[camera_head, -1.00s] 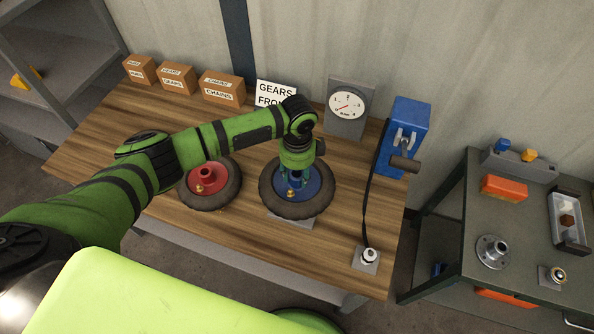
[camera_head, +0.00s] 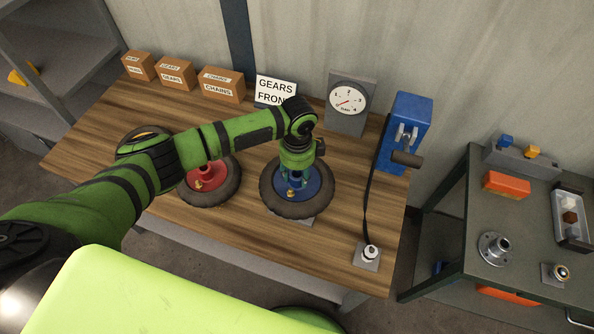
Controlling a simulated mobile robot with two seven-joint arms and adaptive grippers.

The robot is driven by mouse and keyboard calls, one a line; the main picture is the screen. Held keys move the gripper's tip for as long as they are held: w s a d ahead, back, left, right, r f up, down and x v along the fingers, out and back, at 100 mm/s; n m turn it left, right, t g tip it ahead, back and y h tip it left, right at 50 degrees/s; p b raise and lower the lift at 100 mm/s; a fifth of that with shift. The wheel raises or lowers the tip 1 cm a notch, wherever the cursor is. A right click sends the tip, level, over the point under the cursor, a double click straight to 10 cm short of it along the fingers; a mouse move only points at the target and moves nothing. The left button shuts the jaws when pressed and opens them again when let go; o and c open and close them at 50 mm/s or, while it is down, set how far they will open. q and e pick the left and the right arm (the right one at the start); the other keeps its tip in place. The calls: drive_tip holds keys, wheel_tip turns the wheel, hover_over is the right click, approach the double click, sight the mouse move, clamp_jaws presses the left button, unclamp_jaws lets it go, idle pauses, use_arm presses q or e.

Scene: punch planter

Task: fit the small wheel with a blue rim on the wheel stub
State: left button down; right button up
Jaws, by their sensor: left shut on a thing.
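The small wheel with a blue rim (camera_head: 318,182) has a dark tyre and lies roughly flat over the wooden bench, partly covering a grey plate (camera_head: 307,221). I cannot tell whether it touches the plate or hangs just above it. My left gripper (camera_head: 294,178) points down into the hub and is shut on the wheel. The fingers hide most of the hub. A grey round flanged hub (camera_head: 494,249) on the right cart looks like the wheel stub, though I cannot be sure. My right gripper is not in view.
A red-rimmed wheel (camera_head: 225,187) lies to the left, under my arm. A dial gauge (camera_head: 348,102) and a blue box with a handle (camera_head: 409,122) stand at the back. A hose runs to a small plate (camera_head: 368,258). The dark cart (camera_head: 450,235) is beyond a gap.

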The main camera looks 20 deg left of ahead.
use_arm(q)
drive_tip(key=shift+w+f+b, duration=0.1)
drive_tip(key=shift+f+b, duration=1.5)
drive_tip(key=shift+f, duration=0.75)
drive_tip(key=c, duration=0.6)
unclamp_jaws()
drive_tip(key=shift+r, duration=0.1)
drive_tip(key=shift+s+f, duration=0.2)
drive_tip(key=shift+s, duration=0.05)
wheel_tip(320, 180, up, 12)
drive_tip(key=shift+w+d+r, duration=0.1)
drive_tip(key=shift+r, duration=0.1)
